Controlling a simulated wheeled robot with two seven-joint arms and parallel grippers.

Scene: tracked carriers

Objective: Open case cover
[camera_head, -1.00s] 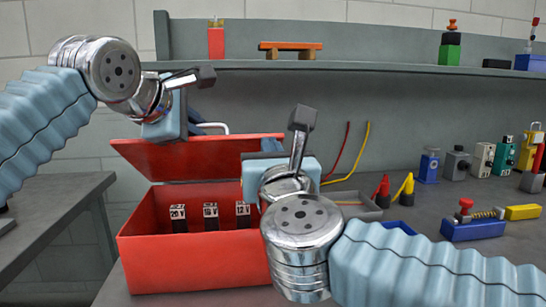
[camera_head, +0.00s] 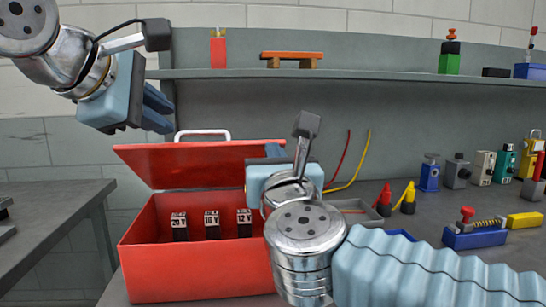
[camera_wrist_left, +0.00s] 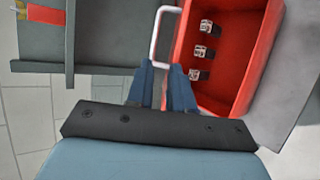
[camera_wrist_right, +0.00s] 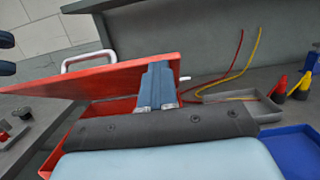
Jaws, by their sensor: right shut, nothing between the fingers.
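The red case (camera_head: 195,270) stands on the bench, and its red cover (camera_head: 200,165) is raised and tilted above the rear of the box. A pale handle (camera_head: 202,134) is on the cover's upper edge; it also shows in the right wrist view (camera_wrist_right: 88,60). Several black labelled blocks (camera_head: 211,225) are inside. My left gripper (camera_head: 160,108) is open and empty, above and left of the cover, apart from it. My right gripper (camera_wrist_right: 158,85) is shut and empty at the cover's right end; I cannot tell whether it touches. Its fingers are mostly hidden in the head view.
A shelf (camera_head: 380,73) runs along the back wall with small items on it. Red and yellow cables (camera_head: 356,165), a grey tray (camera_head: 355,208) and several coloured devices (camera_head: 475,235) lie to the right of the case. A separate grey table (camera_head: 50,210) is at left.

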